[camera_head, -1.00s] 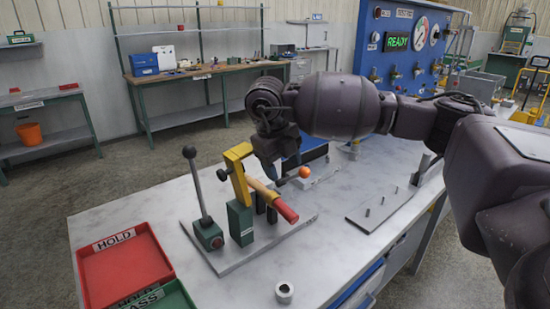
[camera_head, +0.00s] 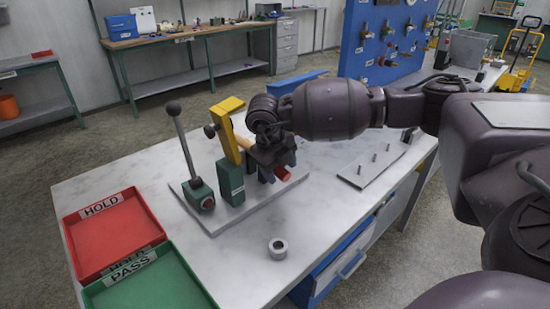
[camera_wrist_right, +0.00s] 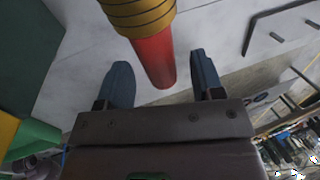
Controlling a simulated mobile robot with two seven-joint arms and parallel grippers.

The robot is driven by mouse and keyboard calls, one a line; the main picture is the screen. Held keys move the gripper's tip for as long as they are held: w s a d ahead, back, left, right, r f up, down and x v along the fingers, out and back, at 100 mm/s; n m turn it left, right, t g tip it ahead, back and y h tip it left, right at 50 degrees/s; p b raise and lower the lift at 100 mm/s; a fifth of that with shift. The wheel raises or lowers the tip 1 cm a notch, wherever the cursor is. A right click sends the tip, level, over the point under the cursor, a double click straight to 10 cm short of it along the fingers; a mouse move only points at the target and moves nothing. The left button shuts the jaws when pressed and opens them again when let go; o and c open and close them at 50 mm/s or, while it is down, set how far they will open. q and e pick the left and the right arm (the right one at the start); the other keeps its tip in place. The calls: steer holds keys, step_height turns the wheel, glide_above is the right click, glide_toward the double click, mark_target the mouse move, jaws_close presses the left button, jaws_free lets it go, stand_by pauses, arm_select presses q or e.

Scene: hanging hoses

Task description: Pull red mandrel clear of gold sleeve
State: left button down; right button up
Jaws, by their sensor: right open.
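The red mandrel (camera_head: 285,174) sticks out of the gold sleeve (camera_head: 243,144) on the green and yellow fixture (camera_head: 231,180), its front end pointing right and downward. In the right wrist view, the red mandrel (camera_wrist_right: 155,62) comes out of the banded gold sleeve (camera_wrist_right: 140,17) and reaches between the fingers. My right gripper (camera_head: 274,177) is over the mandrel and hides part of it and of the sleeve. Its two blue-grey fingers (camera_wrist_right: 163,75) are open, one on each side of the mandrel with visible gaps. My left gripper is not in view.
A lever with a dark ball (camera_head: 173,108) stands left of the fixture. The red HOLD tray (camera_head: 112,238) and green PASS tray (camera_head: 157,287) are at front left. A small metal ring (camera_head: 278,248) lies in front. A plate with pins (camera_head: 374,160) lies at right.

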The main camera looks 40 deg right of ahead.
steer(key=shift+d+f, duration=0.1)
steer(key=shift+f, duration=0.35)
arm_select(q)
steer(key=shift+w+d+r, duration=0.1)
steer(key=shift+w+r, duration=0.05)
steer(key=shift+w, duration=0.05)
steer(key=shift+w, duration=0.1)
arm_select(e)
steer(key=c, duration=0.9)
steer(key=shift+c, duration=0.7)
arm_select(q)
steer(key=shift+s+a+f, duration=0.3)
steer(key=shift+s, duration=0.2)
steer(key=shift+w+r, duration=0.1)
arm_select(e)
steer(key=shift+s, duration=0.1)
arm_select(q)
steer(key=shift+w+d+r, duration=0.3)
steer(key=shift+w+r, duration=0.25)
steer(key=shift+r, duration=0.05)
arm_select(e)
steer(key=shift+s, duration=0.3)
